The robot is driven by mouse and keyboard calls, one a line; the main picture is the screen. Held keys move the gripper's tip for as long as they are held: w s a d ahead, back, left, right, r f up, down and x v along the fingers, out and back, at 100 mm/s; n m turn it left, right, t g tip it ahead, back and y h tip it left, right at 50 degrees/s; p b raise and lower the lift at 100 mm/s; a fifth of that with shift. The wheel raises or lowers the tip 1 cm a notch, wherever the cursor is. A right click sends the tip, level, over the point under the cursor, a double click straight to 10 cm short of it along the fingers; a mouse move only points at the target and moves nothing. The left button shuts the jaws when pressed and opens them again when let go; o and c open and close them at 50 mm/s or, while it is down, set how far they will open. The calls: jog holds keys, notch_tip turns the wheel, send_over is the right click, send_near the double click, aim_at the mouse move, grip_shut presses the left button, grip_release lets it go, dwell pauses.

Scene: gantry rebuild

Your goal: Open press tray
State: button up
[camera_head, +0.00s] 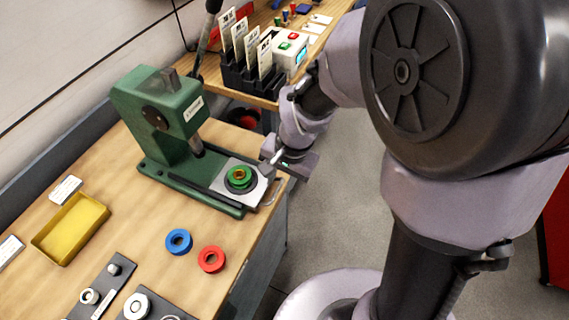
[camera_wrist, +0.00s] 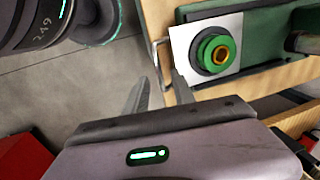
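The green press (camera_head: 165,120) stands at the table's right edge. Its pale tray plate (camera_head: 222,178) sits out in front of the ram (camera_head: 197,147). On the plate is a dark round seat holding a green ring (camera_head: 240,173) with a brass-coloured centre; the ring also shows in the wrist view (camera_wrist: 207,47). A thin wire handle (camera_wrist: 154,58) sticks out from the tray plate's outer edge (camera_wrist: 179,40). My gripper (camera_wrist: 161,76) is open, its two fingers apart and empty, with the tips close to the handle. I cannot tell whether they touch it.
A blue ring (camera_head: 171,246) and a red ring (camera_head: 205,267) lie on the table in front of the press. A yellow tray (camera_head: 66,243) is at the left. A black card rack (camera_head: 248,85) stands on the back table. Open floor lies right of the table.

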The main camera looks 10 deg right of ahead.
notch_tip(320, 180, up, 16)
jog(key=s+d+p, duration=0.2)
jog(key=p, duration=0.4)
jog(key=shift+d, duration=0.2)
jog(key=s+f+n+t+b, duration=0.1)
jog(key=s+n+t+b, duration=0.2)
jog(key=s+b, duration=0.5)
jog(key=s+t, duration=0.1)
jog(key=s, duration=0.1)
jog(key=shift+s+a+t, duration=0.3)
jog(key=shift+s+a, duration=0.05)
